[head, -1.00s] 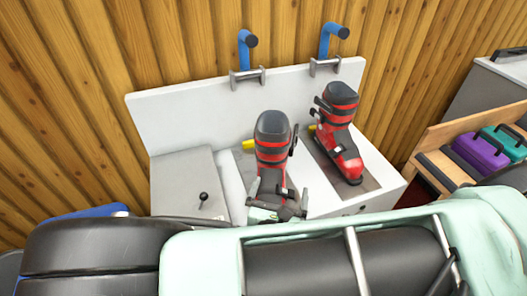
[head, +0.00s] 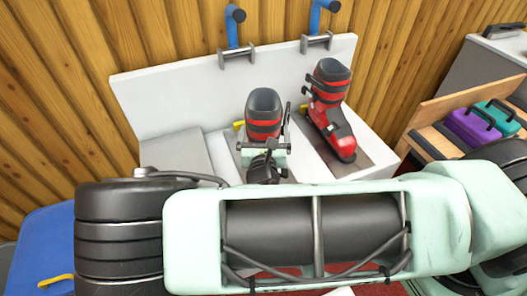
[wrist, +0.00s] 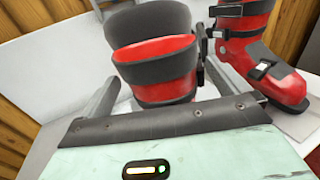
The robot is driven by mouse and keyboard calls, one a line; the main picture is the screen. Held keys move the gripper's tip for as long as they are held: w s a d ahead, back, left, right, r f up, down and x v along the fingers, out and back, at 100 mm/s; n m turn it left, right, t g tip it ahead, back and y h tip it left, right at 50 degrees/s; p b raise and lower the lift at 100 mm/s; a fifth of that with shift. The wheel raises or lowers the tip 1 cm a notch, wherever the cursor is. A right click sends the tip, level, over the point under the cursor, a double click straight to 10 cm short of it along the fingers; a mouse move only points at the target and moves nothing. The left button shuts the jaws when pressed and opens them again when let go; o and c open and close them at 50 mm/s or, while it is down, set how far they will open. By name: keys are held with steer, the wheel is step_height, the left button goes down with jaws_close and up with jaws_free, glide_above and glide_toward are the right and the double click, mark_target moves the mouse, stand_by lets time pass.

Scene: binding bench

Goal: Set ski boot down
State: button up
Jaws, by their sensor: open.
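A red and dark grey ski boot (head: 263,112) is upright at the white bench (head: 222,145), its lower part hidden behind my gripper. In the wrist view its dark cuff and red shell (wrist: 158,62) fill the middle. My gripper (head: 264,150) is open, and in the wrist view its fingers (wrist: 160,88) lie to either side of the boot; contact cannot be told. A second, matching boot (head: 332,110) stands to the right on a dark strip of the bench, and also shows in the wrist view (wrist: 265,65).
Two blue-handled clamps (head: 233,30) sit on the bench's upright back panel. A wooden rack (head: 432,150) with purple (head: 472,125) and teal cases stands at the right. A blue object (head: 40,245) lies at lower left. The bench's left part is bare.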

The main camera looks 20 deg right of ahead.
steer(key=b+x, duration=0.1)
steer(key=x, duration=0.2)
steer(key=b+x, duration=0.1)
steer(key=shift+w+f+b, duration=0.2)
steer(key=shift+f+b, duration=0.1)
steer(key=shift+w+d+r, duration=0.15)
steer(key=shift+w, duration=0.3)
steer(key=c, duration=1.4)
steer(key=shift+r, duration=0.1)
steer(key=c, duration=0.3)
steer(key=shift+c, duration=0.2)
steer(key=shift+r, duration=0.15)
